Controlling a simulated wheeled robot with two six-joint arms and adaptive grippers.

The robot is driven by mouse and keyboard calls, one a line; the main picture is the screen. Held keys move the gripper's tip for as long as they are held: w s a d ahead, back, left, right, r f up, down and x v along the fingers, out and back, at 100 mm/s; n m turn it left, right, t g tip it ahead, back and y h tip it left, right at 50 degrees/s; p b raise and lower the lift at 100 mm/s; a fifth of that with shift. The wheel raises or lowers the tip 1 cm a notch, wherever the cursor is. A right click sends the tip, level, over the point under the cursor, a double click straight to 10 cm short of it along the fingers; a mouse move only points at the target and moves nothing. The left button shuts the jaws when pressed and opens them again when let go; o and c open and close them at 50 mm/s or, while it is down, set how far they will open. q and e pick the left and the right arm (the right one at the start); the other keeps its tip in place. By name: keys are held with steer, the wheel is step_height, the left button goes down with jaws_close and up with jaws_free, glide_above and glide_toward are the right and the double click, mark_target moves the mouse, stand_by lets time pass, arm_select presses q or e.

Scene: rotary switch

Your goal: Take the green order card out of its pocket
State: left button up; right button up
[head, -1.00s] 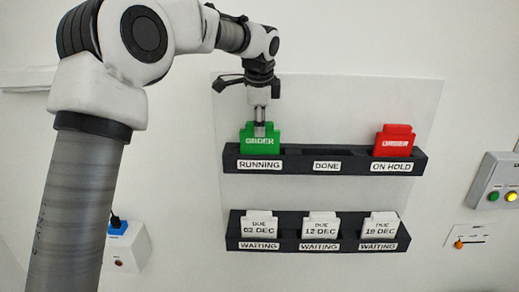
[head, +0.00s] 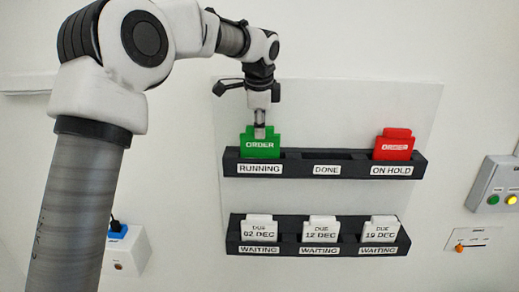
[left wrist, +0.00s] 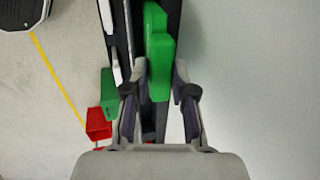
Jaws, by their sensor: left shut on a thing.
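The green order card (head: 260,148) stands upright in the RUNNING pocket, at the left end of the upper dark rack (head: 325,169). My left gripper (head: 260,130) comes down from above and is shut on the top of the card. In the left wrist view the green card (left wrist: 158,60) lies between the two fingers of the left gripper (left wrist: 160,90). The card's lower part is hidden by the rack front. My right gripper is in neither view.
The DONE pocket in the middle is empty. A red order card (head: 394,147) stands in the ON HOLD pocket. Below, a second rack (head: 290,242) holds three white due cards. A grey button box (head: 497,184) is on the wall at right.

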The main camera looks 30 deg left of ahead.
arm_select(q)
steer(key=shift+r+p, duration=0.75)
steer(key=shift+r, duration=2.6)
jaws_close()
steer(key=s+d+b, duration=0.3)
steer(key=s, duration=0.3)
steer(key=shift+d+b, duration=0.3)
steer(key=shift+d, duration=0.05)
